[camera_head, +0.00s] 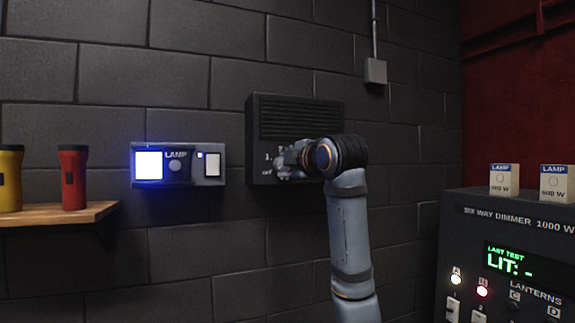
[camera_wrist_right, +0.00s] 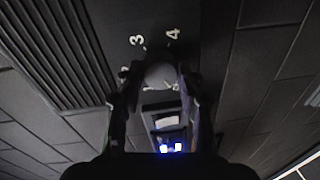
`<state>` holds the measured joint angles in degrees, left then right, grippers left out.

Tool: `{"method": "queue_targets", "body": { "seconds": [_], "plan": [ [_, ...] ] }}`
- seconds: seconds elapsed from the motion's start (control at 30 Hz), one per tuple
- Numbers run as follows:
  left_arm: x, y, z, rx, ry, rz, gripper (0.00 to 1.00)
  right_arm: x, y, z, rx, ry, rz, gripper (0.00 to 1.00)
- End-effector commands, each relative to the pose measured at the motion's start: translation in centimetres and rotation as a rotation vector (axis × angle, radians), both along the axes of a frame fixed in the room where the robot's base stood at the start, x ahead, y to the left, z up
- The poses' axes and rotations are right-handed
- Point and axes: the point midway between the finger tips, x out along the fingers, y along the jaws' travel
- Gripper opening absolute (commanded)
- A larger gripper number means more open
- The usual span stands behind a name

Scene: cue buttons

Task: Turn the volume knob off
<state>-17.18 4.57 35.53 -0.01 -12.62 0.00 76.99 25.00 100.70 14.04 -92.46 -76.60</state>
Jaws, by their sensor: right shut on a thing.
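The volume knob (camera_wrist_right: 160,76) is a pale round knob on the front of a dark wall speaker box (camera_head: 297,118). White numbers, among them 3 and 4, stand around it in the right wrist view. My right gripper (camera_wrist_right: 160,84) has a finger on each side of the knob and is shut on it. In the head view my right gripper (camera_head: 284,162) is against the lower left of the box and hides most of the knob. The knob's pointer is too small to read. My left gripper is not in view.
A lamp panel (camera_head: 215,181) with a lit blue-white square is on the wall left of the box. A wooden shelf (camera_head: 95,212) holds a red torch (camera_head: 73,178) and a yellow torch (camera_head: 10,178). A dimmer console (camera_head: 465,225) with two lamp boxes stands at right.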

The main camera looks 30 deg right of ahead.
Motion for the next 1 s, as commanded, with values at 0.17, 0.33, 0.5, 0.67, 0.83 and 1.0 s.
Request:
{"method": "queue_targets", "body": {
  "seconds": [0.17,0.33,0.5,0.67,0.83,1.0],
  "plan": [
    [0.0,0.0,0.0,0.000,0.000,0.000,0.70,0.0,0.0,0.1,-0.002,-0.002,0.000,0.05],
    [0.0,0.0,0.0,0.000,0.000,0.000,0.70,0.0,0.0,0.1,-0.002,-0.002,0.000,0.39],
    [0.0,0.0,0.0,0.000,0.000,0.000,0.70,0.0,0.0,0.1,-0.001,-0.001,0.000,0.60],
    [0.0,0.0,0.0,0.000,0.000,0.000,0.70,0.0,0.0,0.0,-0.001,-0.001,0.000,0.60],
    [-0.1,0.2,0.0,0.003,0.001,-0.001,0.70,-0.4,0.0,0.1,-0.001,-0.002,-0.001,0.60],
    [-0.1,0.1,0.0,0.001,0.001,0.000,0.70,-3.3,0.6,0.4,-0.004,-0.004,-0.001,0.60]
  ]
}}
